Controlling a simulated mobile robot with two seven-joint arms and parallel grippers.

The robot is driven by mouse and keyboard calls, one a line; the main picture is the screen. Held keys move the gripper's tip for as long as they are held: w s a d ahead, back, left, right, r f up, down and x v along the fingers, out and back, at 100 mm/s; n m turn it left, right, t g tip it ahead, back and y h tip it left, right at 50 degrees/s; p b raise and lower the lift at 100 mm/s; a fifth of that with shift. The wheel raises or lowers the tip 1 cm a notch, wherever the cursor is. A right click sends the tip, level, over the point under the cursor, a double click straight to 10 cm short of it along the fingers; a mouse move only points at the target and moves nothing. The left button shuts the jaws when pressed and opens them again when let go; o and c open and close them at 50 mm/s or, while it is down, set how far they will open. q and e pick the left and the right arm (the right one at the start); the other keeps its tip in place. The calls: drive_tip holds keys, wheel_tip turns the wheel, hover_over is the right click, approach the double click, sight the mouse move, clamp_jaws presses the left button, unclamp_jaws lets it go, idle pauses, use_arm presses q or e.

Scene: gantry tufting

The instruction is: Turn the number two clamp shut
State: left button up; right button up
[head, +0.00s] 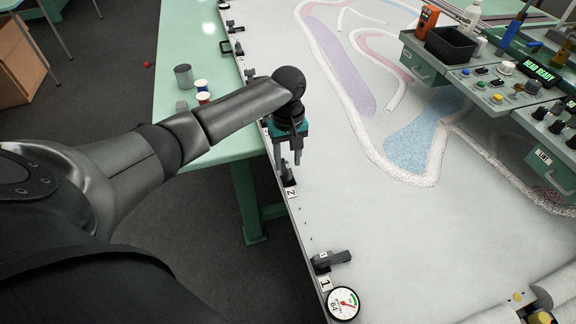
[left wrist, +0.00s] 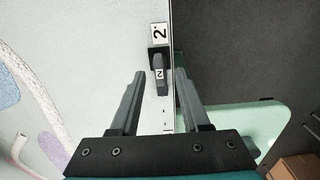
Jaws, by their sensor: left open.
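The number two clamp (left wrist: 160,72) is a dark lever marked 2 on the white frame rail. In the left wrist view its lever lies along the rail's edge, below a white "2" plate (left wrist: 159,32). The plate also shows in the head view (head: 291,193); there the clamp is mostly hidden by my gripper. My left gripper (head: 289,168) points down over the rail, open. In the left wrist view its fingers (left wrist: 160,78) stand on either side of the lever, with a gap at each side. My right gripper is not in view.
The number one clamp (head: 330,260) sits nearer on the rail, its lever across the edge, beside a round gauge (head: 343,304). White cloth (head: 350,210) stretches right. A green table (head: 185,130) with small cans stands left. A control console (head: 490,85) is at right.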

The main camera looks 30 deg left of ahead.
use_arm(q)
drive_tip(key=shift+f, duration=1)
clamp_jaws()
